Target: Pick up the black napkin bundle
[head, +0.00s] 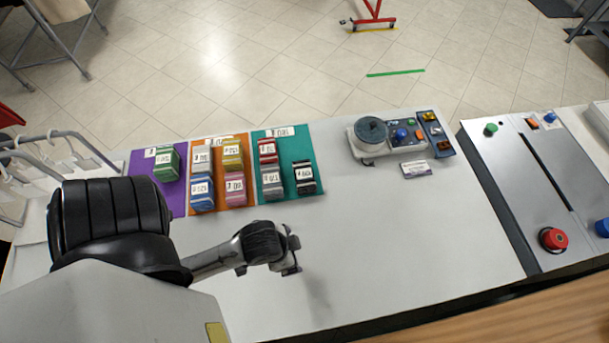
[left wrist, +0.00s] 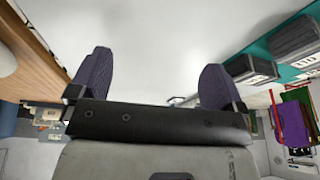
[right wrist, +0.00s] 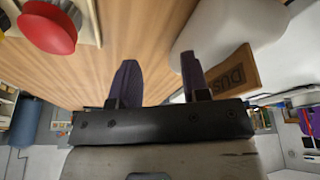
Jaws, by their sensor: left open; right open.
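The black napkin bundle (head: 305,177) has a white label and sits on the teal mat (head: 284,133), at its front right. In the left wrist view a dark bundle (left wrist: 250,66), probably the same one, shows right of the fingers. My left gripper (head: 291,256) is open and empty above the white counter, nearer to me than the bundle and apart from it. Its two fingers also show in the left wrist view (left wrist: 156,80). My right gripper (right wrist: 159,80) is open and empty over a wooden surface, seen only in the right wrist view.
A grey bundle (head: 272,184) stands close left of the black one. Orange (head: 218,143) and purple (head: 140,165) mats hold more bundles. A scale-like device (head: 370,135) and a grey button panel (head: 530,185) are to the right. The counter between (head: 400,240) is clear.

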